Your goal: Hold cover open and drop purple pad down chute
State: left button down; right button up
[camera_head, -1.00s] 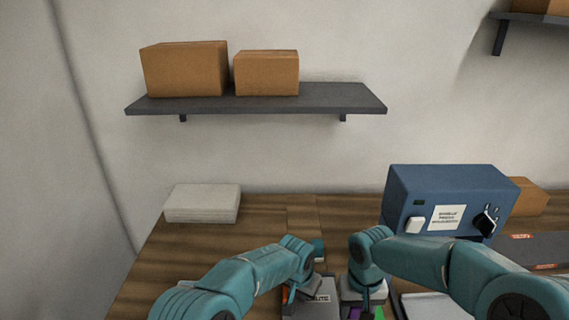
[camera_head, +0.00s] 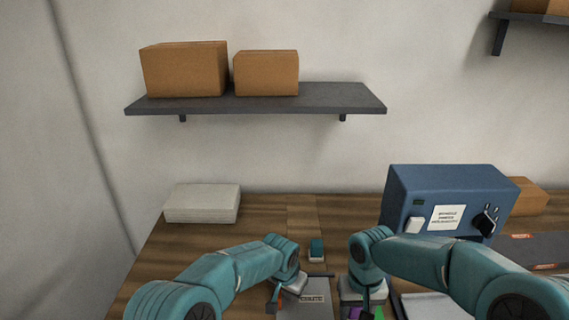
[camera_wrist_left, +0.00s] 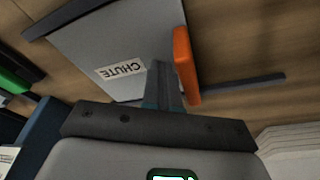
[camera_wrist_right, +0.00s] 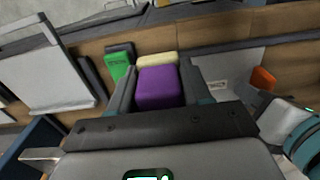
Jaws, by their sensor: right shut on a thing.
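The purple pad (camera_wrist_right: 158,88), with a cream strip (camera_wrist_right: 157,62) at its far end, sits between the fingers of my right gripper (camera_wrist_right: 158,82), which is shut on it. In the head view, some purple (camera_head: 365,313) shows under my right gripper. The grey cover (camera_wrist_left: 105,45) carries a CHUTE label and has an orange tab (camera_wrist_left: 186,65) at its edge. It looks flat; any opening under it is hidden. My left gripper (camera_wrist_left: 166,85) has its fingers together, over the cover's edge right beside the orange tab. I see nothing between them.
A green piece (camera_wrist_right: 118,62) in a dark holder lies beside the purple pad. A blue machine (camera_head: 448,200) stands at the back right. A white stack (camera_head: 203,203) lies at the back left. The back middle of the table is clear.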

pick_arm(q)
jog(key=shift+a, duration=5.35)
pick_arm(e)
jog(key=shift+w+a+f, duration=0.15)
jog(key=shift+w+a, duration=1.2)
jog(key=shift+w, duration=0.3)
jog(key=shift+w+a+f, duration=0.15)
jog(key=shift+w+a, duration=1.15)
jog(key=shift+w, duration=0.35)
jog(key=shift+w+a+f, duration=0.15)
jog(key=shift+w+a, duration=1.2)
jog(key=shift+w, duration=0.3)
jog(key=shift+s+d+f, duration=0.1)
jog(key=shift+s+f, duration=0.05)
jog(key=shift+f, duration=0.6)
jog(key=shift+s+d+f, duration=0.15)
jog(key=shift+s+f, duration=0.05)
jog(key=shift+f, duration=0.6)
jog(key=shift+s+d+f, duration=0.1)
jog(key=shift+s+f, duration=0.05)
jog(key=shift+f, duration=0.6)
jog(key=o, duration=1.5)
